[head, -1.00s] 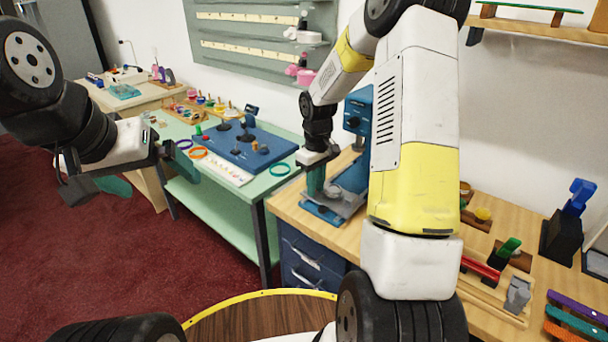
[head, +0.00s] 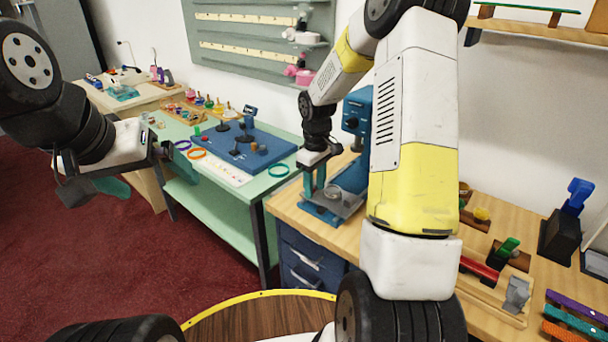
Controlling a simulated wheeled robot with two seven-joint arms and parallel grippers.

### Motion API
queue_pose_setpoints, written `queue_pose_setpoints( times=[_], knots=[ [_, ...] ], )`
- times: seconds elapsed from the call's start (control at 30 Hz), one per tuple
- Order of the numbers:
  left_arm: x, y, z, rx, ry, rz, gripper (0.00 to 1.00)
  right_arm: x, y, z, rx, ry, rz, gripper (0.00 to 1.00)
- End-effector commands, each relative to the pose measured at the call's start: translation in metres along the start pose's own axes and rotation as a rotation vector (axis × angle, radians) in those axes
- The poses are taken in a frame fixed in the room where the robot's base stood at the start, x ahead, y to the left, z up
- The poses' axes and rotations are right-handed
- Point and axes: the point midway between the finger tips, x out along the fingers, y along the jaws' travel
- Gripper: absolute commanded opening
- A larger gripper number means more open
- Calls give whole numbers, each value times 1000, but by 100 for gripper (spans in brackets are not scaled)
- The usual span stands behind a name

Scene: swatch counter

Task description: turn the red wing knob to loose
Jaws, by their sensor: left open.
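I cannot make out a red wing knob for certain. A small red piece (head: 197,131) sits at the left end of the blue board (head: 222,150) on the green table, too small to tell its shape. My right gripper (head: 314,186) points down over the blue-and-grey device (head: 326,212) on the wooden bench. Its teal fingers look apart, with nothing seen between them. My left gripper (head: 95,191) is open and empty over the floor, left of the green table.
My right arm hides much of the wooden bench (head: 290,212). On its right part are a red bar (head: 479,269), a green knob (head: 509,246), a yellow knob (head: 482,214) and a black stand (head: 560,238). Purple and orange rings (head: 198,154) lie on the green table.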

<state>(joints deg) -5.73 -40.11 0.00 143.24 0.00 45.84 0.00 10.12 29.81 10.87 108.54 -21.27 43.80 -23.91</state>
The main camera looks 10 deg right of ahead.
Motion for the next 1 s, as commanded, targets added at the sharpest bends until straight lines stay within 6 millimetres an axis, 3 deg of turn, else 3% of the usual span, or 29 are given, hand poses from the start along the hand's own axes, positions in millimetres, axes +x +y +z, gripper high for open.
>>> queue_pose_setpoints(
  times=[0.33,0.7,1.0],
  knots=[
    [0,0,0,0,0,0,100,-4,0,0,1,-1,0,41],
    [0,0,0,0,0,0,100,-62,0,0,1,1,1,41],
    [0,0,0,0,0,0,100,-78,0,0,0,-1,-2,41]
  ],
)
